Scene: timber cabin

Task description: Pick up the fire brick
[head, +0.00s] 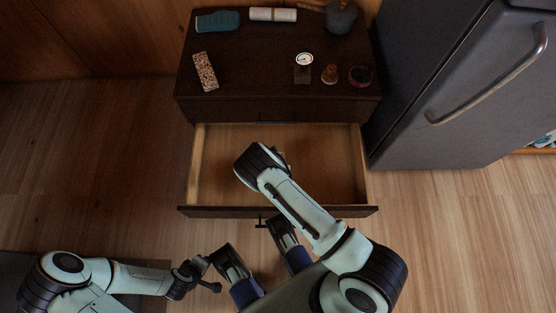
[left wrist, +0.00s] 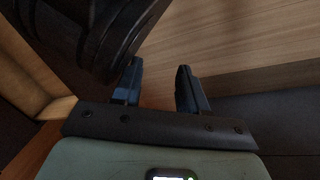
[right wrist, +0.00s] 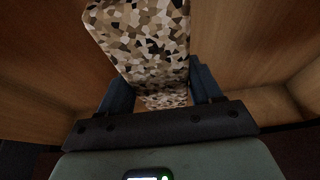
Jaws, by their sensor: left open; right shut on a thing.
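The fire brick, a block with a beige, brown and black speckled surface, shows large in the right wrist view (right wrist: 150,40). My right gripper (right wrist: 158,96) is shut on it, with one finger on each side. The wooden walls of the open drawer (head: 330,165) surround them. In the head view my right arm reaches down into the drawer and hides that gripper and most of the brick. My left gripper (head: 208,276) is open and empty, in front of the drawer at the lower left; its spread fingers show in the left wrist view (left wrist: 159,88).
On the dark cabinet top (head: 250,75) lie a similar speckled block (head: 205,71), a teal item (head: 217,21), a white roll (head: 273,14), a small dial (head: 304,60) and small round items. A grey fridge (head: 450,90) stands at right. Wooden floor (head: 460,240) is clear at lower right.

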